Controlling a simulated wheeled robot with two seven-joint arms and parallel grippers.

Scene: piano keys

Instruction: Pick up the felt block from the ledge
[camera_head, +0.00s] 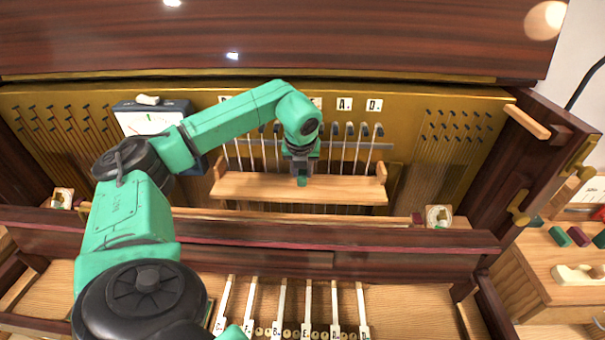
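A pale wooden ledge (250,187) runs across the middle of the piano's opened front, below the hammers. My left arm reaches in from the left, and its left gripper (301,172) points down at the middle of the ledge. A small dark green block (302,181), which looks like the felt block, shows right at the fingertips, on or just above the ledge. The fingers are small and dark, and I cannot tell whether they are closed on it. My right gripper is not in view.
Hammers (349,130) stand upright behind the ledge. A meter box (148,121) stands at the left, partly behind my arm. Lettered keys (307,310) lie in front. A side table at right holds a green block (559,237) and a maroon block (578,236).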

